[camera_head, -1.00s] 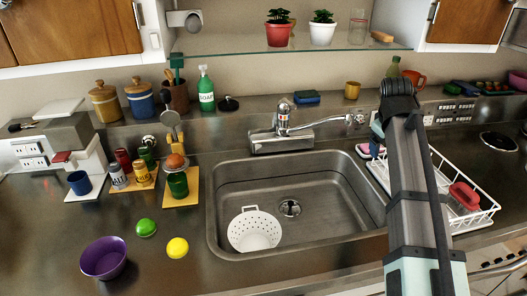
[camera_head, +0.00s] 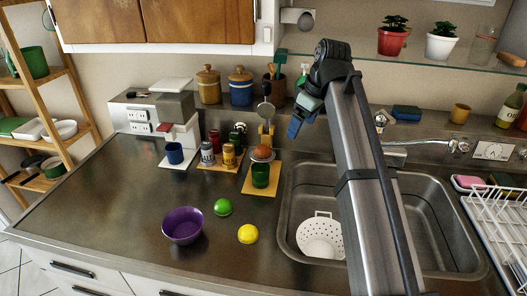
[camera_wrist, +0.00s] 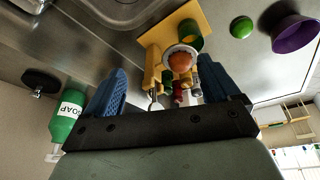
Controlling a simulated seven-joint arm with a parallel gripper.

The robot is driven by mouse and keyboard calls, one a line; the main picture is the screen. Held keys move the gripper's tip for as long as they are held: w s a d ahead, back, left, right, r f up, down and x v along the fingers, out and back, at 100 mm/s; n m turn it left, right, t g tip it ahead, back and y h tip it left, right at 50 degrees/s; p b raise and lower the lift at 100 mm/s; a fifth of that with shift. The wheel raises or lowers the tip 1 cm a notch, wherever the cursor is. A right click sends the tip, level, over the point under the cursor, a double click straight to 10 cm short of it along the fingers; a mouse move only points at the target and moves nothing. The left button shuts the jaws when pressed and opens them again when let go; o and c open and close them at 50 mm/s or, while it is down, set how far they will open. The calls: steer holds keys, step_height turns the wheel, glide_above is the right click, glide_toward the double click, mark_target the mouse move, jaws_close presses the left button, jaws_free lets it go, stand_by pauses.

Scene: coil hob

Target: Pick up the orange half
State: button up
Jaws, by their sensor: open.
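The orange half (camera_head: 262,152) is a rounded orange-brown piece.
A green ball-like fruit (camera_head: 222,207), a yellow one (camera_head: 248,234) and a purple bowl (camera_head: 182,226) lie in front. The soap bottle (camera_wrist: 66,122) is beside my gripper.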

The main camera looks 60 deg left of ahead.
steer(key=g, duration=0.1)
glide_toward(264, 147)
steer(key=f, duration=0.3)
steer(key=shift+s+a+f+n, duration=0.25)
steer(key=shift+a+n, duration=0.05)
steer(key=shift+n, duration=0.1)
steer(key=shift+a+x, duration=0.1)
steer(key=shift+x, duration=1.45)
steer(key=shift+a+x, duration=0.15)
steer(key=shift+x, duration=1.35)
steer(key=shift+r, duration=0.1)
steer(key=shift+c, duration=0.3)
steer(key=c, duration=1.1)
steer(key=shift+r, duration=0.55)
steer(key=shift+c, duration=0.2)
step_height(264, 147, up, 2)
steer(key=shift+r+y, duration=0.15)
steer(key=shift+y, duration=0.15)
steer(key=w+d, duration=0.3)
steer(key=d, duration=0.5)
steer(key=w+d, duration=0.4)
steer(key=d, duration=0.4)
steer(key=shift+d, duration=0.35)
